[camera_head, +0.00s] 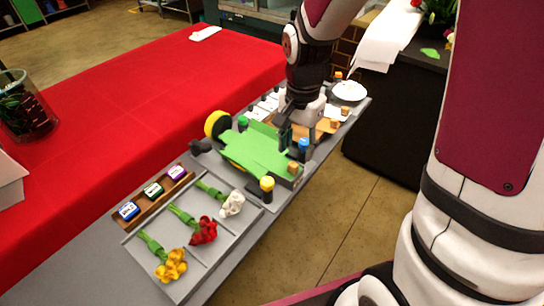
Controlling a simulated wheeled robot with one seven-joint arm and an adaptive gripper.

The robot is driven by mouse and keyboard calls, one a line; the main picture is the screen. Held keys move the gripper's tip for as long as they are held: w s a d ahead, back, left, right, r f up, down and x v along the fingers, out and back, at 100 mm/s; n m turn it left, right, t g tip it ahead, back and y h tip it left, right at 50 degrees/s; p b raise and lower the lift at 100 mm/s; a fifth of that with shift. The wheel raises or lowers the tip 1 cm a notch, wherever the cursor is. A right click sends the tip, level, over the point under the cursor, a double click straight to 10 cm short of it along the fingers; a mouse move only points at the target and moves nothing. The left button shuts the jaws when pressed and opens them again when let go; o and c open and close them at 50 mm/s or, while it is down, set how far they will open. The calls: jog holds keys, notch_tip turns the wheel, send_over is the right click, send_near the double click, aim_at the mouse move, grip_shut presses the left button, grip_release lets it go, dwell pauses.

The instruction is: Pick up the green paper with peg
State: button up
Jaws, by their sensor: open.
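The green paper (255,152) lies flat on a grey holder in the middle of the grey table. Small pegs with coloured tops stand around it: a green-topped one (242,121) at its far left corner, a blue-topped one (304,145) at its right, and a yellow-topped one (267,184) by its near corner. I cannot tell which peg belongs to the paper. My gripper (285,142) is open and points down over the paper's right part, close to the blue-topped peg. Whether its fingertips touch anything is not clear. My arm hides part of the area behind it.
A yellow roll (214,124) stands left of the paper. A grey tray (150,262) holds yellow, red and white flowers in front. A wooden rack (170,207) holds three labelled blocks. A white plate (349,91) lies behind my gripper. A red-covered table (130,110) adjoins on the left.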

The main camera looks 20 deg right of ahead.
aim_at(294, 163)
jog(key=shift+a+f, duration=0.1)
jog(key=shift+f, duration=3)
jog(key=shift+w, duration=0.1)
grip_shut()
